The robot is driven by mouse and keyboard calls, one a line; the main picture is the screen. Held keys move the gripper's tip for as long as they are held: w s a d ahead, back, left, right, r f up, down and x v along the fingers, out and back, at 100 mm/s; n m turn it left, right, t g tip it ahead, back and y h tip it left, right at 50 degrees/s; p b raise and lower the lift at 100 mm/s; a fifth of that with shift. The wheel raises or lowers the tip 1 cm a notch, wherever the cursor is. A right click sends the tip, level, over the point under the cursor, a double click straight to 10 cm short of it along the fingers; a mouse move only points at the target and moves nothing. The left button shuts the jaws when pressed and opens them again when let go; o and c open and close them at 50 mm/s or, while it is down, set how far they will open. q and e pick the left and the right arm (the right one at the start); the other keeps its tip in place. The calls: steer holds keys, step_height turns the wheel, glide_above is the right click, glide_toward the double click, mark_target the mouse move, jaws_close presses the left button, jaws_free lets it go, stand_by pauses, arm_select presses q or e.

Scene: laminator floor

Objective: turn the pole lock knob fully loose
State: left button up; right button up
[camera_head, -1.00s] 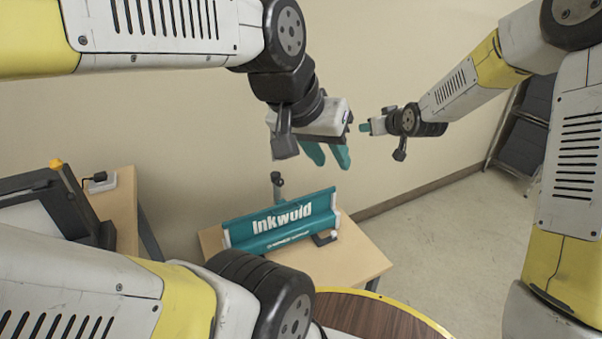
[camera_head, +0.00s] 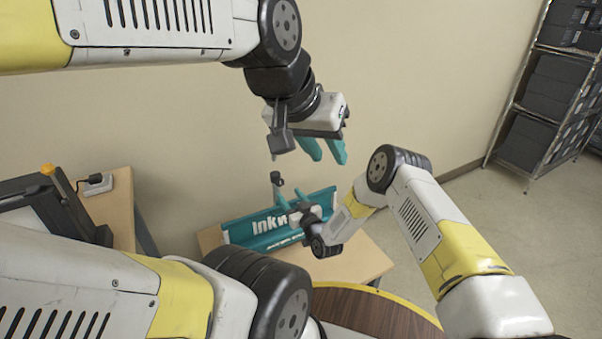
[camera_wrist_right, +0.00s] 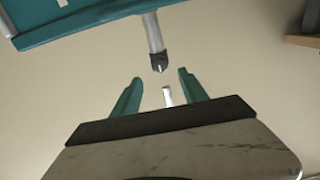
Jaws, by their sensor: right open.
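A teal roll-up banner stand lettered "Inkwold" (camera_head: 245,228) stands on a small wooden table; my right wrist covers part of its lettering. A short pole (camera_head: 276,190) with a dark top rises behind it. In the right wrist view, the pole has a dark collar (camera_wrist_right: 158,61) at its end. A small pale stub, possibly the knob (camera_wrist_right: 168,95), shows just below the collar, between the fingers. My right gripper (camera_wrist_right: 160,92) is open around this line, apparently holding nothing; its fingers blend into the banner in the head view. My left gripper (camera_head: 325,152) is open and empty above the pole.
The small wooden table (camera_head: 350,262) has bare top at its right. A round dark wooden table (camera_head: 365,308) with a yellow rim is nearer. A black-framed machine (camera_head: 50,205) stands on a left table. A shelf with dark boxes (camera_head: 555,90) is at the back right.

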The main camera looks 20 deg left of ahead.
mark_target(281, 183)
steer(key=x, duration=0.7)
steer(key=shift+w, duration=0.1)
jaws_close()
